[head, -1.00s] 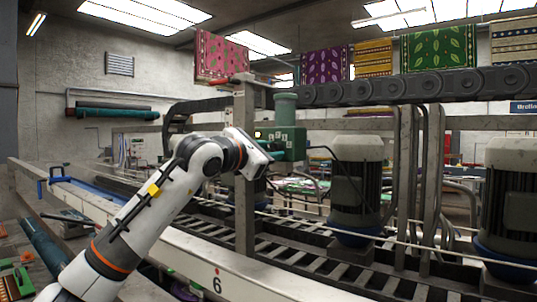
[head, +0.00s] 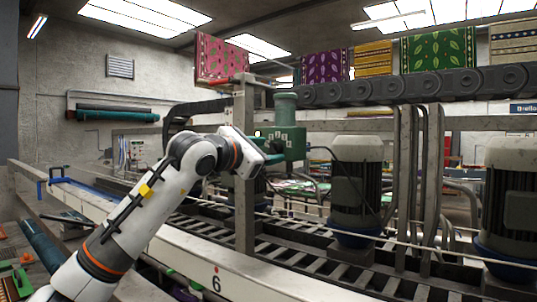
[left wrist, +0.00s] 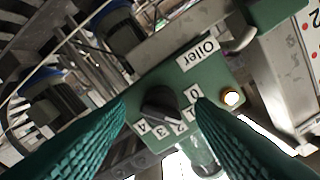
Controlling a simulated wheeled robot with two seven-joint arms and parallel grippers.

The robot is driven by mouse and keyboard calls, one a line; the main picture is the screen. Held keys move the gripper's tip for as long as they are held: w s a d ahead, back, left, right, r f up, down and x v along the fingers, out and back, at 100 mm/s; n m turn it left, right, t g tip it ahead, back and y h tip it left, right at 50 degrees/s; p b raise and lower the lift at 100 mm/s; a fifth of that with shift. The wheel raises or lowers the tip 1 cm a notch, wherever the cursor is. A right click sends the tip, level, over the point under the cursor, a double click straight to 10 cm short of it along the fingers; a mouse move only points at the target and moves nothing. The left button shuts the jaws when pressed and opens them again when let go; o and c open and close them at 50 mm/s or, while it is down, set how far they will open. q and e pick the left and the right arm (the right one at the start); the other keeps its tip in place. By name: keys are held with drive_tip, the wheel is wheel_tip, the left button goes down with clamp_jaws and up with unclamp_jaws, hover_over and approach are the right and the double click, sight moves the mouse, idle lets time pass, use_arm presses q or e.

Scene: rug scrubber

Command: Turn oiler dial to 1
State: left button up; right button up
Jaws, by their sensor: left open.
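The green oiler box (head: 292,145) is fixed by the grey post in the head view. In the left wrist view its green panel (left wrist: 217,77) carries an upside-down "Oiler" label (left wrist: 198,54). The black oiler dial (left wrist: 160,103) sits below this label, with number tags 0 to 4 around its right and lower sides. Contact with the dial is not clear. In the head view the left gripper (head: 274,158) is at the box. My right gripper is not in view.
The grey post (head: 244,190) stands close beside my left wrist. Large motors (head: 357,185) stand to the right, and a long slatted conveyor (head: 300,250) runs below.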

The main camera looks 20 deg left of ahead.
use_arm(q)
drive_tip(key=b+v, duration=0.4)
drive_tip(key=v, duration=0.6)
drive_tip(key=shift+s+b, duration=0.35)
drive_tip(key=shift+s, duration=0.05)
drive_tip(key=shift+a+r, duration=0.1)
drive_tip(key=shift+r, duration=0.1)
